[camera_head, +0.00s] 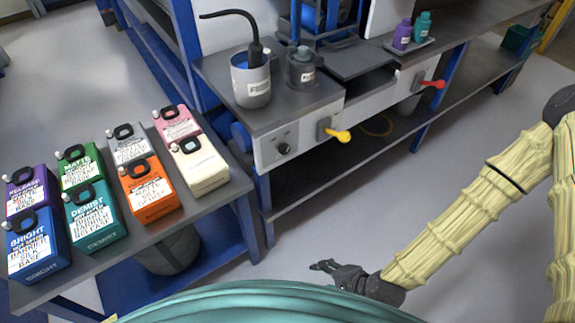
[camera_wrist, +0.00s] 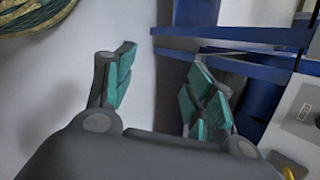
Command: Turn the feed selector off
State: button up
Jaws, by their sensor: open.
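The grey machine front panel (camera_head: 300,133) carries a round black knob (camera_head: 284,148), a lever with a yellow handle (camera_head: 338,135) and, further right, a lever with a red handle (camera_head: 432,84). I cannot read which of these is the feed selector. The yellow handle points right and slightly down. My gripper (camera_head: 322,266) is low in front of the bench, below and apart from these controls. In the wrist view my gripper (camera_wrist: 160,85) is open, with nothing between its teal-padded fingers. There, part of the pale panel (camera_wrist: 300,120) shows at the right edge with a yellow piece below.
Several coloured jugs stand on the left table (camera_head: 235,190). A grey container (camera_head: 250,82) with a black hose stands on the machine bench. Purple and teal bottles (camera_head: 403,35) sit at the back right. A blue-framed lower shelf (camera_head: 340,165) runs under the bench; floor before it is clear.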

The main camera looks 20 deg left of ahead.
jog(key=w+a+r+m+t+y+b, duration=0.1)
jog(key=w+a+m+t+y+b, duration=0.1)
jog(key=w+a+m+b, duration=0.3)
jog(key=m+t+y+b, duration=0.5)
jog(key=m+t+b, duration=0.1)
jog(key=m, duration=0.3)
send_near(287, 152)
jog(key=shift+x, duration=4.65)
jog(key=shift+f, duration=0.1)
jog(key=shift+c, duration=0.3)
jog(key=c, duration=0.9)
